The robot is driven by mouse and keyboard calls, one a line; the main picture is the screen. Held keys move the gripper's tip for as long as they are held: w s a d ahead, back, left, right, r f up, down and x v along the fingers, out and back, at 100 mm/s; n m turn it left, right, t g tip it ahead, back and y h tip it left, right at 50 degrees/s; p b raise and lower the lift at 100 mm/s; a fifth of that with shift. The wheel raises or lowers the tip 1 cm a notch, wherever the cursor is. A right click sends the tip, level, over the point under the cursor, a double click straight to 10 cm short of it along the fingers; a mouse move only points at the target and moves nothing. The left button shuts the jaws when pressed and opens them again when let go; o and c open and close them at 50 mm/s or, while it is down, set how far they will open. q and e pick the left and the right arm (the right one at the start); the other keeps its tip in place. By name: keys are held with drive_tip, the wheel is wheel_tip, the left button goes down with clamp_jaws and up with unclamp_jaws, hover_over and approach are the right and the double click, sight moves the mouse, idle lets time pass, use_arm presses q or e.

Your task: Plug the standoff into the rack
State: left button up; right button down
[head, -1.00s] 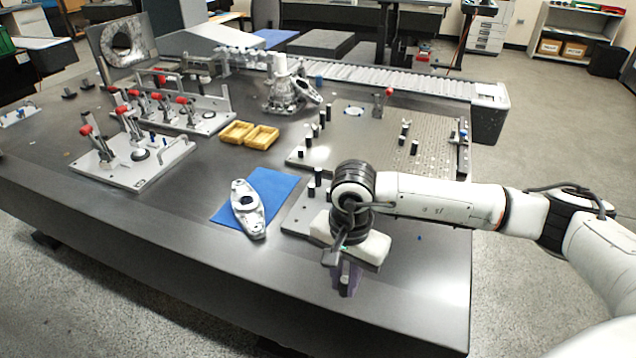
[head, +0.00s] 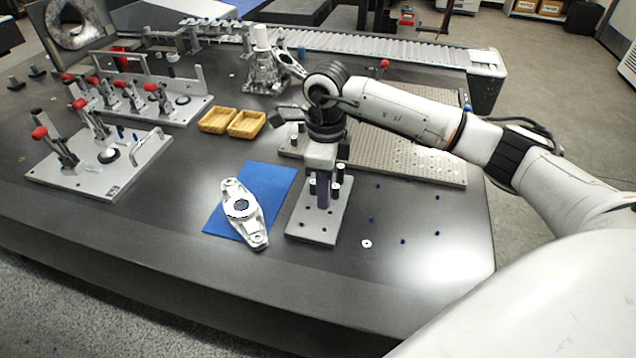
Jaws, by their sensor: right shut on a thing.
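The rack (head: 316,229) is a light grey plate with rows of holes, lying on the dark table right of the blue mat. Small black-topped standoffs (head: 340,173) stand upright on its far part. My right gripper (head: 323,202) points down over the rack, among these standoffs. Its purple fingers are shut on a standoff, which they mostly hide. I cannot tell whether its lower end is in a hole or above the plate. My left gripper is not in view.
A silver casting (head: 242,211) lies on the blue mat (head: 279,181) to the left. Yellow trays (head: 246,124) and clamp fixtures (head: 95,163) stand farther left. A perforated plate (head: 425,163) lies behind my right arm. A small white washer (head: 366,243) lies right of the rack.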

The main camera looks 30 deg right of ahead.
sight(325, 213)
drive_tip(key=shift+s+f, duration=0.15)
drive_tip(key=shift+f, duration=0.05)
drive_tip(key=shift+s+f+b, duration=0.1)
drive_tip(key=shift+f+b, duration=0.15)
drive_tip(key=shift+b, duration=0.05)
drive_tip(key=shift+f, duration=0.3)
drive_tip(key=shift+f+b, duration=0.8)
drive_tip(key=shift+f, duration=0.1)
drive_tip(key=shift+f+b, duration=0.65)
drive_tip(key=shift+f, duration=0.2)
drive_tip(key=shift+f+b, duration=0.6)
drive_tip(key=shift+f, duration=0.3)
drive_tip(key=shift+r, duration=0.2)
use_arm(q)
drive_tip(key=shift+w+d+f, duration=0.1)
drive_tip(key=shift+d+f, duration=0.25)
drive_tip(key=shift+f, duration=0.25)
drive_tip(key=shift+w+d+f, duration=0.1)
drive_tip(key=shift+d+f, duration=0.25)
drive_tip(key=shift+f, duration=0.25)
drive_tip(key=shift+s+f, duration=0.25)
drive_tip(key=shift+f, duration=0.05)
